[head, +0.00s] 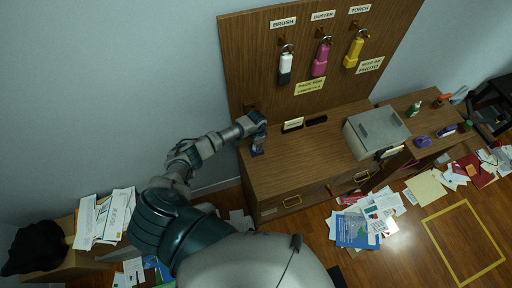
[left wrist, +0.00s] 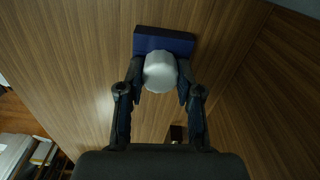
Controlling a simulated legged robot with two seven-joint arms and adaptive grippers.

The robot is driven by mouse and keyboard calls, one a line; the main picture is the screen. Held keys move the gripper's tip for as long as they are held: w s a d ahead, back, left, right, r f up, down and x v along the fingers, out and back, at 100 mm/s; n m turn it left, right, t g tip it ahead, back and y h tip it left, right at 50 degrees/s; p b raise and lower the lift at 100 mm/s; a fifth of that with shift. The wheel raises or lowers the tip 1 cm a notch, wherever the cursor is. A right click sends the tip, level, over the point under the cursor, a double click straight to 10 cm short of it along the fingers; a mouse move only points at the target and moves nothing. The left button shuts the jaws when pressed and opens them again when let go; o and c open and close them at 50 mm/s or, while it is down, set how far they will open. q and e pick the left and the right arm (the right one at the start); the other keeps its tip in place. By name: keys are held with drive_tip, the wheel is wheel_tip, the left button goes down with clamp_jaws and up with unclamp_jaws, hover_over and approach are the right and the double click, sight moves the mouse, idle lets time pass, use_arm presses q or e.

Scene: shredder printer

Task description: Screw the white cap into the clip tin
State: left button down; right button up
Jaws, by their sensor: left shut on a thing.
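The white cap (left wrist: 160,73) sits between the fingers of my left gripper (left wrist: 158,82) in the left wrist view, and the fingers are shut on it. A dark blue block (left wrist: 164,40), perhaps the clip tin, lies right behind the cap. I cannot tell whether the cap touches it or is seated in it. In the head view my left gripper (head: 257,147) is at the left end of the wooden cabinet top, low by its surface, with blue showing at its tip. The cap is hidden there. My right gripper is not in view.
The wooden cabinet (head: 310,155) has a clear middle top, with a grey shredder-like box (head: 376,132) to the right. A wooden back panel (head: 255,50) with hanging tools rises behind. Papers (head: 362,222) litter the floor in front.

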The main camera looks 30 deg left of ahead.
use_arm(q)
drive_tip(key=m, duration=0.3)
drive_tip(key=m+b, duration=0.1)
drive_tip(key=m, duration=0.2)
drive_tip(key=shift+s+f, duration=0.1)
drive_tip(key=shift+f, duration=0.1)
drive_tip(key=m, duration=0.4)
drive_tip(key=shift+s+m, duration=0.1)
drive_tip(key=shift+m, duration=0.2)
drive_tip(key=shift+b, duration=0.3)
drive_tip(key=m+b, duration=0.1)
drive_tip(key=m, duration=0.3)
drive_tip(key=shift+m, duration=0.3)
drive_tip(key=m+b, duration=0.2)
drive_tip(key=m, duration=0.3)
drive_tip(key=c, duration=0.9)
unclamp_jaws()
drive_tip(key=shift+o, duration=1)
drive_tip(key=shift+a, duration=0.1)
drive_tip(key=shift+r, duration=0.1)
